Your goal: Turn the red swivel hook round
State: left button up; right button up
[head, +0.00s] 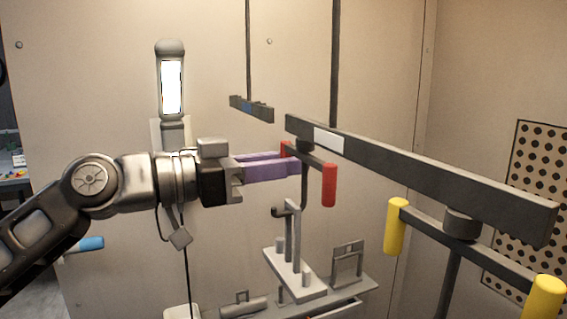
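The red swivel hook hangs under the dark overhead bar (420,175). It has a dark crossbar (312,160) with a red grip (329,185) on its near end and another red grip (285,149) on its far end. A dark stem runs down from the middle to a curved hook. My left gripper (291,164) comes in from the left with two purple fingers, a narrow gap between them. Their tips are at the far red grip and hide its lower part. I cannot tell whether they touch or clasp it. My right gripper is not in view.
A yellow-gripped swivel hook (396,226) hangs from the same bar at the right. A short dark bar (251,108) hangs behind.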

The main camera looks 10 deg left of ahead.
pick_arm(q)
jog(key=shift+c, duration=1.3)
jog(key=shift+s+a+f+b, duration=0.15)
jog(key=shift+s+a+b, duration=0.05)
jog(key=shift+a+b, duration=0.15)
jog(key=shift+s+a, duration=0.4)
jog(key=shift+s, duration=0.1)
jog(key=shift+c, duration=0.2)
jog(key=shift+o, duration=0.2)
jog(key=shift+s+a+b, duration=0.25)
jog(key=shift+s+b, duration=0.1)
jog(key=shift+b, duration=0.25)
jog(key=shift+s+a, duration=0.2)
jog(key=shift+s, duration=0.35)
